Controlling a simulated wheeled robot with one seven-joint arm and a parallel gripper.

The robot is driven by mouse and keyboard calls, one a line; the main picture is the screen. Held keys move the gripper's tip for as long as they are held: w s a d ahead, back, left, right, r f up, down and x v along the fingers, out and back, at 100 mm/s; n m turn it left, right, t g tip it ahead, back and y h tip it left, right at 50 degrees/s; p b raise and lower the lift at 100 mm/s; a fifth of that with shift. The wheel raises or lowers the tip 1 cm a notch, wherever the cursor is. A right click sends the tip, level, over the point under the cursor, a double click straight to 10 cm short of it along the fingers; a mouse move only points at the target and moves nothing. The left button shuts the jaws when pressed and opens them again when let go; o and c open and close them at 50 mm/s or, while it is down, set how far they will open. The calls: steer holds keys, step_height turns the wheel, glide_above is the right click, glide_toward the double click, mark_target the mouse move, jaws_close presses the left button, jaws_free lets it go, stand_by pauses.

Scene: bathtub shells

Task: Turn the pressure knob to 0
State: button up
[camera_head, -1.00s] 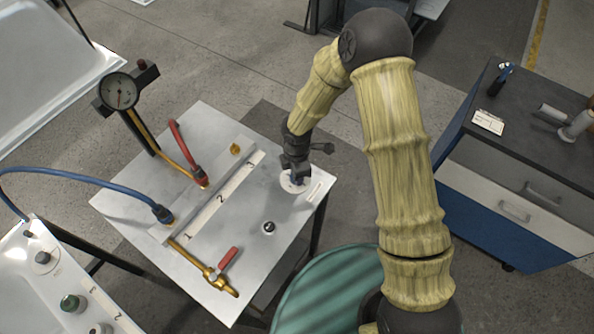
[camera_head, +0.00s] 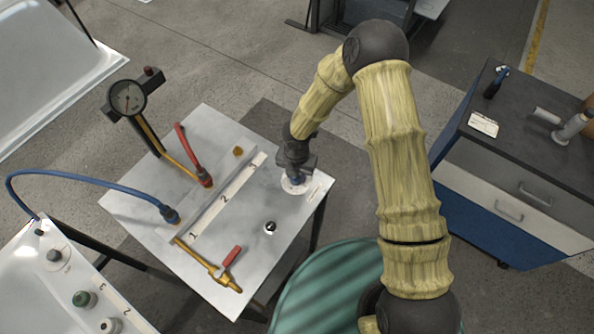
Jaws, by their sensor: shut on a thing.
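The pressure knob is a small blue knob (camera_head: 295,181) on a round white dial (camera_head: 293,187) near the right corner of the metal table (camera_head: 165,235). My gripper (camera_head: 295,176) points down over the dial and is shut on the knob, hiding most of it. The dial's markings are too small to read. A round pressure gauge (camera_head: 127,98) stands on a post behind the table's left side; its needle reading is too small to tell.
A red hose (camera_head: 189,150), a blue hose (camera_head: 90,180) and a brass valve with a red handle (camera_head: 230,258) are on the table's left and front. A small black knob (camera_head: 270,228) stands in front of the dial. A blue cabinet (camera_head: 470,200) is at the right.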

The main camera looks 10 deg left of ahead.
steer(key=shift+w+a+r+n+p, duration=0.1)
steer(key=shift+n+p, duration=0.3)
steer(key=shift+n, duration=0.7)
steer(key=o, duration=1)
step_height(320, 180, up, 17)
steer(key=shift+r+b, duration=0.15)
steer(key=shift+b, duration=0.35)
